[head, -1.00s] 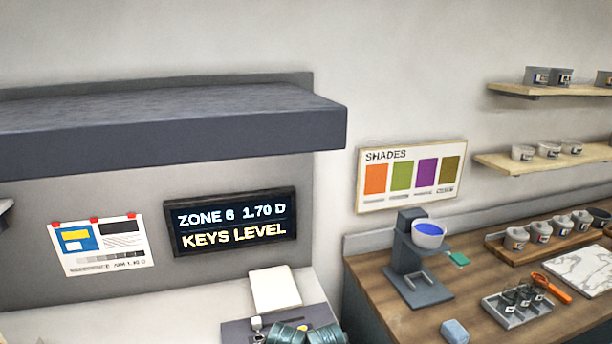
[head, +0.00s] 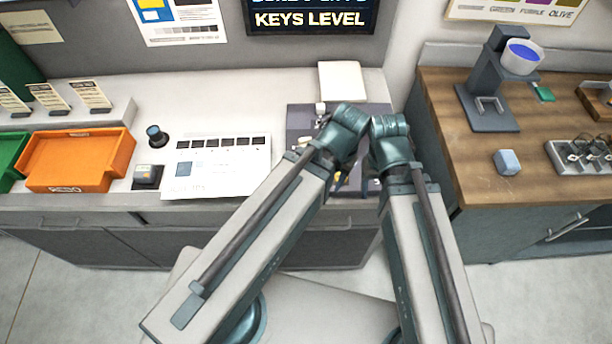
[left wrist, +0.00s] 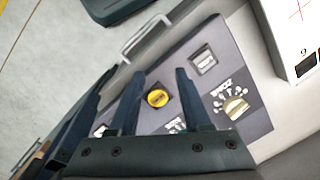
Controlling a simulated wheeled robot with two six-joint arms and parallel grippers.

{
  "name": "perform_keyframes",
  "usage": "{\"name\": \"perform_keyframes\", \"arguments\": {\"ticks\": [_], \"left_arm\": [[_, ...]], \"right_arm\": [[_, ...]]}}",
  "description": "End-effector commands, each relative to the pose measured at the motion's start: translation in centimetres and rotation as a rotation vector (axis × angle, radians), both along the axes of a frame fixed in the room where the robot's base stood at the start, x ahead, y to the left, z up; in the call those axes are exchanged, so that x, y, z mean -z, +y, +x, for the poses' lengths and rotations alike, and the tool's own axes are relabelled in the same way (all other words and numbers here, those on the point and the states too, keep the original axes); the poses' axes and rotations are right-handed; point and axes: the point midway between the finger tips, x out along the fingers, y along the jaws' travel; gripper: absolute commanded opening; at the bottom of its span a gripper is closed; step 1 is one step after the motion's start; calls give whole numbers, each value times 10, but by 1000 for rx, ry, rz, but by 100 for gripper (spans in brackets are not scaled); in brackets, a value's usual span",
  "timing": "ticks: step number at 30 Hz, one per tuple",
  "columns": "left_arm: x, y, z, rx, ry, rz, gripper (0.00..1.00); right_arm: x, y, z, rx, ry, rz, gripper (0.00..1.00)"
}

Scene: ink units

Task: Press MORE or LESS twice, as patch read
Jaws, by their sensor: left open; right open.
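The dark control panel (head: 300,118) lies on the white counter, partly hidden by my arms. In the left wrist view, the panel (left wrist: 250,125) carries a yellow round button (left wrist: 158,98), a square pale key (left wrist: 203,60) and a yellowish dial (left wrist: 235,107). Its labels are too blurred to read, so I cannot tell MORE from LESS. My left gripper (left wrist: 160,72) is open above the panel, its fingers either side of the yellow button. My right gripper (head: 371,182) is open near the panel's right part, mostly behind its wrist. The display (head: 310,16) reads KEYS LEVEL; its upper line is cut off.
A printed sheet (head: 217,168) with a row of dark patches lies left of the panel. An orange REDO tray (head: 78,162) and a small dark knob (head: 156,136) stand farther left. A white pad (head: 341,82) lies behind the panel. A wooden counter (head: 450,100) is at right.

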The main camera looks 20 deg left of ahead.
Motion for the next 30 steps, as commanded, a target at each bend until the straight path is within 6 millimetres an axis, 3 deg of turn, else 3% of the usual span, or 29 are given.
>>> {"name": "perform_keyframes", "arguments": {"ticks": [1,6,8,30], "left_arm": [[0,0,0,0,0,0,38],[0,0,0,0,0,0,7],[0,0,0,0,0,0,0],[0,0,0,0,0,0,0]], "right_arm": [[0,0,0,0,0,0,65],[0,0,0,0,0,0,65],[0,0,0,0,0,0,65],[0,0,0,0,0,0,65]]}}
